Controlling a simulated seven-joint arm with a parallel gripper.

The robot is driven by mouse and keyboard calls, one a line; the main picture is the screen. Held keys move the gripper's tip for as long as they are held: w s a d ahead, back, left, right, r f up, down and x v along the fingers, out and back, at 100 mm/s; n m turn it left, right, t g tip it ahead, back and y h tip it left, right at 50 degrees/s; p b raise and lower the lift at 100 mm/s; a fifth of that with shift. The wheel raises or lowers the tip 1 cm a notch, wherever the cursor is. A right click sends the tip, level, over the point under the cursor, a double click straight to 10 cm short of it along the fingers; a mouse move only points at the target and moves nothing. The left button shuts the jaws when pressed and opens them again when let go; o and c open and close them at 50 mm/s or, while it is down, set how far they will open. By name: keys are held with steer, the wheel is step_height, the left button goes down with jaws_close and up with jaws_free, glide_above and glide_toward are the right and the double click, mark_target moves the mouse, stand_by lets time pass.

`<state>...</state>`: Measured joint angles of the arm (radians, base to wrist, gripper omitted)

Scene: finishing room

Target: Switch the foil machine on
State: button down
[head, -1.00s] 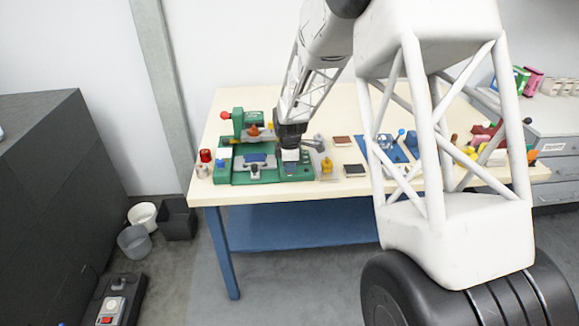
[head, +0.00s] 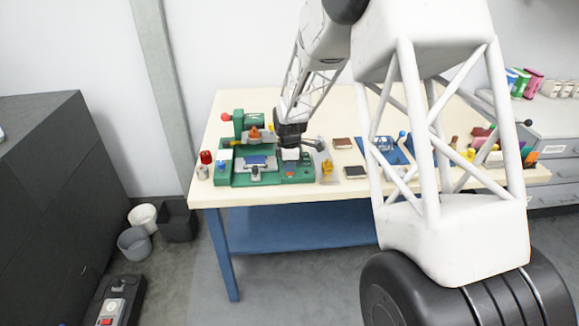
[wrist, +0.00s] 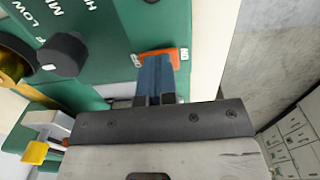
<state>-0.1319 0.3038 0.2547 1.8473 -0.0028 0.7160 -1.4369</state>
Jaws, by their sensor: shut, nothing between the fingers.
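The foil machine (head: 242,178) is green and stands at the left end of the table, with a red-tipped lever at its upper left. In the wrist view its green panel (wrist: 105,30) shows a black knob (wrist: 62,55) beside speed or heat lettering. An orange switch (wrist: 150,54) sits near the panel's edge, with small white labels at its two ends. My gripper (wrist: 157,62) is shut and empty, its blue-grey fingertips over the switch and hiding its middle. I cannot tell whether they touch it or which way it is set. In the head view my gripper (head: 291,150) is at the machine's right part.
A yellow piece (head: 327,168) stands just right of the machine, and a red-topped item (head: 206,157) just left of it. Dark and brown pads, a blue tray and tools lie farther right on the table (head: 300,196). Bins (head: 133,242) stand on the floor.

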steer(key=shift+s+f, duration=0.15)
steer(key=shift+f, duration=0.4)
step_height(320, 180, up, 15)
stand_by(0.4)
steer(key=shift+r, duration=0.1)
